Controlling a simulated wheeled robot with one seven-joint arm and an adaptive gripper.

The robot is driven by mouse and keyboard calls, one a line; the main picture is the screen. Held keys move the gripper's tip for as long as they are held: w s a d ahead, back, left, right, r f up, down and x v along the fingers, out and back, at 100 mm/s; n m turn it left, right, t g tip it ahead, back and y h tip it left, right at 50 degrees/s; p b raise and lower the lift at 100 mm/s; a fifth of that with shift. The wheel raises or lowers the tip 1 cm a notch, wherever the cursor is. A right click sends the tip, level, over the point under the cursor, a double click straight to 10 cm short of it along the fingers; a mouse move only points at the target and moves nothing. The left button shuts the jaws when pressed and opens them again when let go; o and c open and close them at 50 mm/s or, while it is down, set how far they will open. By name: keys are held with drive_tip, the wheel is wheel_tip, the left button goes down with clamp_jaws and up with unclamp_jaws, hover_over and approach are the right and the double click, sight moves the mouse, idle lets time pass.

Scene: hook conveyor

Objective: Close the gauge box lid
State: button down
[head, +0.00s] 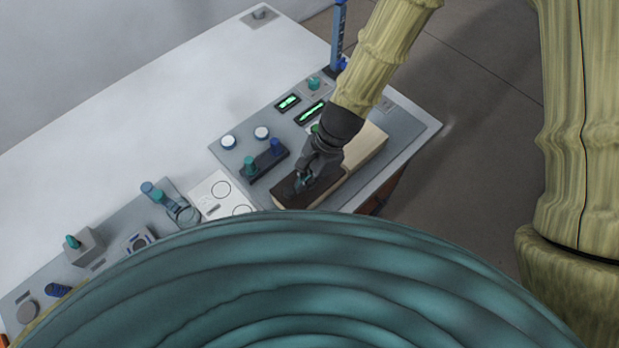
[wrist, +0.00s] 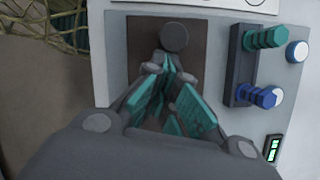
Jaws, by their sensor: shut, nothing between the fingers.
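The gauge box shows in the head view as a long, low block, with a cream part (head: 370,147) at the far end and a dark brown face (head: 284,195) at the near end. I cannot tell for sure whether the cream part is the lid. My gripper (head: 302,182) is shut and empty, over the brown face and pointing down. In the wrist view the brown face (wrist: 143,36) lies beyond my gripper (wrist: 172,66). A dark round piece (wrist: 174,37) shows just past the fingertips. Whether the fingers touch the box cannot be told, and my gripper hides much of it.
A dark block with a teal knob (head: 249,163) and a blue knob (head: 276,146) stands left of the box. White buttons (head: 229,141), green displays (head: 311,112) and a blue post (head: 338,40) are nearby. The white table (head: 130,110) is clear at upper left.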

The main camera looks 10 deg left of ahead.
sight(323, 180)
drive_tip(key=shift+s, duration=0.15)
drive_tip(key=w+d, duration=0.1)
drive_tip(key=w+d+p, duration=0.1)
drive_tip(key=d, duration=0.1)
drive_tip(key=shift+w+d+r, duration=0.1)
drive_tip(key=shift+w+d, duration=0.15)
drive_tip(key=shift+w, duration=0.1)
drive_tip(key=shift+w+d+r, duration=0.2)
drive_tip(key=shift+d, duration=0.05)
wheel_tip(323, 180, up, 2)
drive_tip(key=shift+d+r+b, duration=0.1)
drive_tip(key=shift+r+b, duration=0.05)
drive_tip(key=shift+b, duration=0.4)
drive_tip(key=shift+v, duration=0.8)
drive_tip(key=shift+b+v, duration=0.85)
drive_tip(key=shift+v, duration=1.8)
drive_tip(key=shift+w, duration=0.1)
